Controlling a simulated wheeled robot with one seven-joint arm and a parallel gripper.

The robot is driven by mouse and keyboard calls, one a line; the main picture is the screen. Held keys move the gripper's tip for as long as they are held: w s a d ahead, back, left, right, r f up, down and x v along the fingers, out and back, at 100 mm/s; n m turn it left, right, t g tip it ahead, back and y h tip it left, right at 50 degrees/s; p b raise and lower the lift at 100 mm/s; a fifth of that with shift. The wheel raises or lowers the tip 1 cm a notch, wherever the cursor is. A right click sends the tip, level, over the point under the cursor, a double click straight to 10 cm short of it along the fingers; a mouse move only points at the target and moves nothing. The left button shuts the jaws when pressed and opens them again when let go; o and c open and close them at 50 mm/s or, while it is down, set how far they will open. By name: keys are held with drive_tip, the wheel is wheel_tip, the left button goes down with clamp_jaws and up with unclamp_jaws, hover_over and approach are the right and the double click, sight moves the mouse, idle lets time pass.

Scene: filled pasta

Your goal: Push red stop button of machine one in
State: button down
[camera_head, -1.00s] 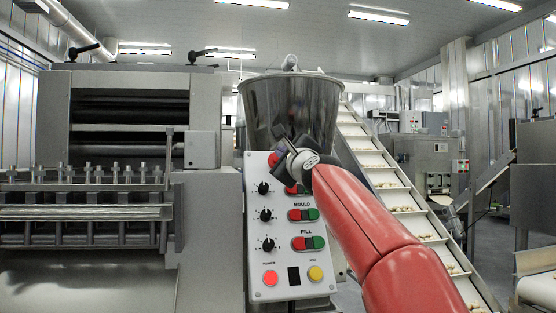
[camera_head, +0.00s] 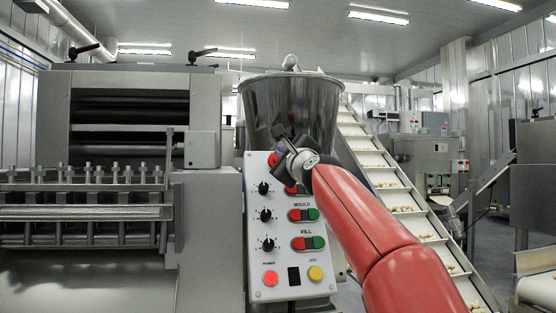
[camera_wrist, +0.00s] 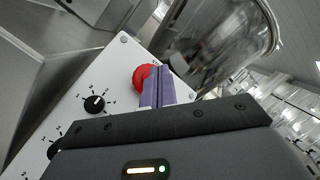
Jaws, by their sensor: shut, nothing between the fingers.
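The white control panel (camera_head: 285,283) of the machine stands at the middle of the head view. A round red button (camera_head: 272,159) near its top is partly hidden by my gripper (camera_head: 278,148). In the wrist view, the red button (camera_wrist: 142,76) shows as a domed cap beside the panel's upper corner. My gripper's purple fingers (camera_wrist: 158,87) are shut and empty. They overlap the button's right side in the wrist view, and I cannot tell whether they touch it. A lower red switch (camera_head: 289,189) is also partly covered by my gripper.
Black knobs (camera_head: 266,215) and red-green switches (camera_head: 308,243) sit lower on the panel. A red button (camera_head: 270,278) and a yellow one (camera_head: 315,273) are at its bottom. A steel hopper (camera_head: 290,105) stands just behind my gripper. An inclined conveyor (camera_head: 385,177) carries pasta at right.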

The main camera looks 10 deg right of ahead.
drive_tip(key=shift+w, duration=0.1)
idle(0.7)
drive_tip(key=shift+w+f, duration=0.2)
drive_tip(key=shift+w, duration=0.1)
drive_tip(key=shift+w+f, duration=0.3)
drive_tip(key=shift+w, duration=0.1)
idle(0.9)
drive_tip(key=shift+s+r, duration=0.5)
drive_tip(key=shift+s, duration=0.25)
drive_tip(key=s+r, duration=0.1)
drive_tip(key=s, duration=0.2)
drive_tip(key=s+r, duration=0.1)
drive_tip(key=shift+s+r+p, duration=0.15)
drive_tip(key=shift+r+p, duration=0.15)
idle(0.3)
